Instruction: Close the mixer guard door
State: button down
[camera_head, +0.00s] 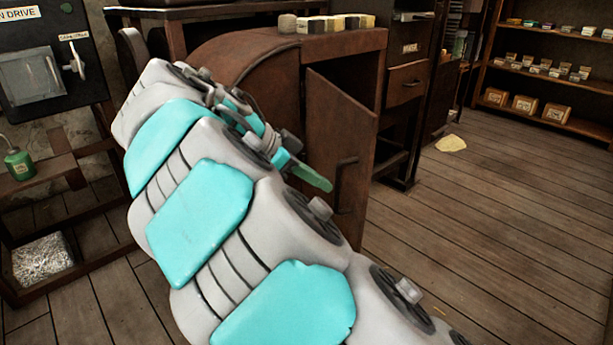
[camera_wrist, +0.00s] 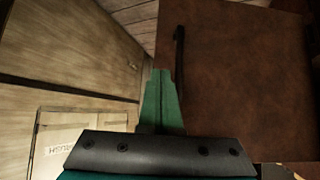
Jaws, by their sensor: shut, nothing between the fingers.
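The mixer guard door (camera_head: 335,120) is a rust-brown panel on the curved brown housing (camera_head: 345,50). It stands swung out at an angle from the housing, not flush with it. Its dark bar handle (camera_head: 346,185) is on the outer face, near the free edge. In the wrist view the door (camera_wrist: 245,85) fills the right side, with the handle (camera_wrist: 179,60) along its left edge. My gripper (camera_head: 318,181) has green fingers closed together and empty, beside the door face near the handle. The fingers also show in the wrist view (camera_wrist: 161,85). I cannot tell whether they touch the door.
Several small blocks (camera_head: 325,23) sit on the housing top. A dark drawer cabinet (camera_head: 405,85) stands behind to the right. Shelves with boxes (camera_head: 525,104) are at the far right. A green oil can (camera_head: 18,163) is at the left.

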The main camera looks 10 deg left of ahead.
aim_at(362, 191)
jog(key=d, duration=0.1)
jog(key=w+d+f, duration=0.1)
jog(key=d, duration=0.1)
jog(key=w+d+f, duration=0.1)
jog(key=shift+w+d, duration=0.15)
jog(key=shift+d, duration=0.05)
jog(key=shift+w+d, duration=0.3)
jog(key=shift+d, duration=0.3)
jog(key=shift+d, duration=0.1)
